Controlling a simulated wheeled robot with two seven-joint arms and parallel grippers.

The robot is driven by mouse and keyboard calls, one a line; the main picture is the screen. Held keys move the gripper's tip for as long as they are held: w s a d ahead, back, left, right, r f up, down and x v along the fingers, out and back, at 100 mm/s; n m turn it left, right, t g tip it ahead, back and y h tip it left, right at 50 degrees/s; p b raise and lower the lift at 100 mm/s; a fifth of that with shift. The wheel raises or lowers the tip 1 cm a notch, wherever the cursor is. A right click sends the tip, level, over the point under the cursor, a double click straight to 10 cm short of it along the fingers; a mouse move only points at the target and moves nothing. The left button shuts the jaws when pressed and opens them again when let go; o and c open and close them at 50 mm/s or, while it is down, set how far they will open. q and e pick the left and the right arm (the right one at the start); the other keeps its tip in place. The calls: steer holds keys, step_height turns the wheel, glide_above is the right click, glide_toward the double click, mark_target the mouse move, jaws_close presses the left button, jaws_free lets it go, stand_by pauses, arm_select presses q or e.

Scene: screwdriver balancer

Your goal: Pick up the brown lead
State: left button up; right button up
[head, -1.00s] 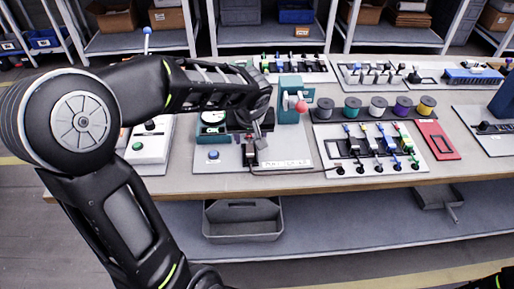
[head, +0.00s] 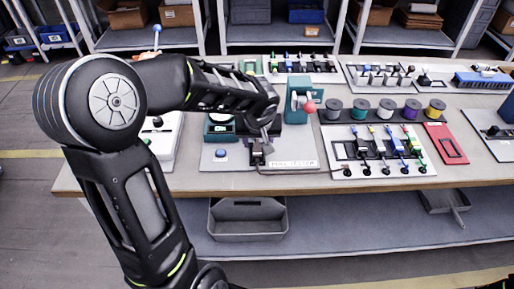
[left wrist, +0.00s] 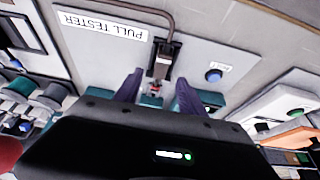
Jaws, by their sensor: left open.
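The brown lead (left wrist: 139,10) runs along the upper edge of the pull tester panel in the left wrist view and bends down into a dark plug or clamp block (left wrist: 165,60). In the head view the lead (head: 300,173) lies in front of the PULL TESTER label, running toward the rack of coloured leads. My left gripper (left wrist: 158,90) is open, its two fingers apart on either side below the block. In the head view the left gripper (head: 264,141) hangs just above the block, hiding part of it. I cannot tell whether it touches anything.
The teal press with a red knob (head: 310,106) stands right of my gripper. Wire spools (head: 385,106), a rack of coloured leads (head: 385,150) and a red tray (head: 447,145) are farther right. A blue button (head: 220,153) is left. A grey bin (head: 247,222) is below.

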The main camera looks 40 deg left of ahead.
mark_target(257, 147)
arm_select(q)
steer(key=x, duration=0.4)
steer(key=shift+f, duration=0.2)
stand_by(0.3)
jaws_close()
stand_by(0.4)
